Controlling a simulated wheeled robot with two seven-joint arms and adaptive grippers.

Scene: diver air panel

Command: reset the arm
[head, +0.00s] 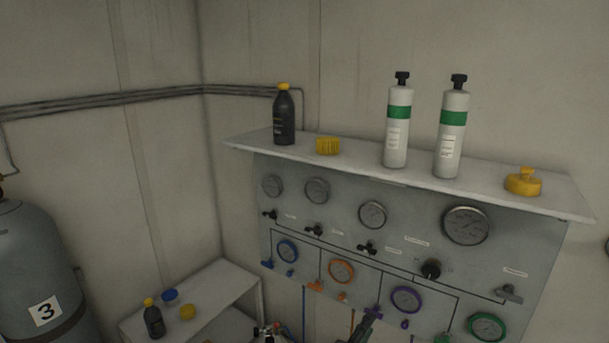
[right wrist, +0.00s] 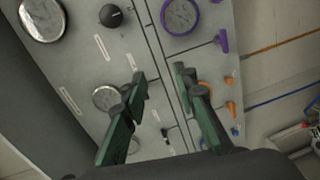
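My right gripper (head: 368,318) shows at the bottom edge of the head view, in front of the lower part of the gauge panel (head: 335,215). In the right wrist view its two green-and-dark fingers (right wrist: 161,78) stand apart with nothing between them. The panel (right wrist: 150,40) fills the background behind them, with a purple-ringed gauge (right wrist: 180,15) beyond the fingertips. I cannot see the fingers touching the panel. My left gripper is not in view.
A shelf (head: 360,165) above the panel holds a black bottle (head: 284,118), a yellow brush (head: 328,145), two white-green cylinders (head: 397,125) (head: 452,132) and a yellow cap (head: 522,182). A low bench (head: 225,283) with small items and a grey tank (head: 35,265) stand left.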

